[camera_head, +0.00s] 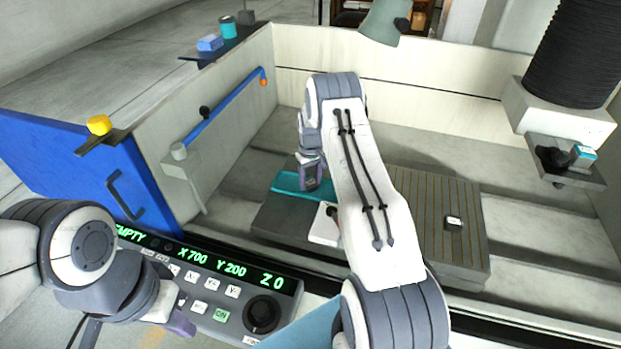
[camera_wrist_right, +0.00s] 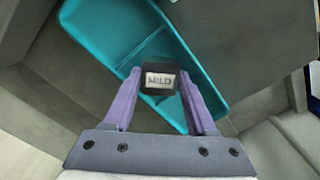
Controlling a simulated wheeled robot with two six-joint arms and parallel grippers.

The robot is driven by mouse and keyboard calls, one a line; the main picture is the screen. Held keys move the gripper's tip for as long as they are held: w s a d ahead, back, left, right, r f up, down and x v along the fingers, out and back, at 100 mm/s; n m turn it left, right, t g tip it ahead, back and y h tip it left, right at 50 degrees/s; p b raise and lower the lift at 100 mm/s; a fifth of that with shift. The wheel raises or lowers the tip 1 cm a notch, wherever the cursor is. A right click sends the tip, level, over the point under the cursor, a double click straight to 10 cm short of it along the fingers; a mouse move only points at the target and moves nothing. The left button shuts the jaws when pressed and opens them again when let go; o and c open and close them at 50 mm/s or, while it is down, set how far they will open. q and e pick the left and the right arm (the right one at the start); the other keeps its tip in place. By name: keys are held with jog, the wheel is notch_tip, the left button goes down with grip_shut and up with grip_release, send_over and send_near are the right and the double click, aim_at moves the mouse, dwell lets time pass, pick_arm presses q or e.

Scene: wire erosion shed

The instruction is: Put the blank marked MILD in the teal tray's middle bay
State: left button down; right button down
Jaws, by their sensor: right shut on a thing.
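The blank marked MILD (camera_wrist_right: 160,79) is a dark block with a white label, seen in the right wrist view. My right gripper (camera_wrist_right: 160,88) is shut on it, with purple fingers at both sides. The teal tray (camera_wrist_right: 205,85) lies beneath it. A divider shows beyond the blank, which covers part of the tray; its exact height and bay I cannot tell. In the head view my right gripper (camera_head: 311,172) hangs over the teal tray (camera_head: 288,183), and my arm hides part of the tray. My left gripper (camera_head: 180,322) is by the control panel, its opening unclear.
A white item (camera_head: 324,232) lies in front of the tray. The control panel (camera_head: 225,285) and blue door (camera_head: 90,170) border the near left. A lamp (camera_head: 385,20) hangs behind.

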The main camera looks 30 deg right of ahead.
jog(key=shift+f, duration=0.15)
jog(key=shift+c, duration=1)
grip_release()
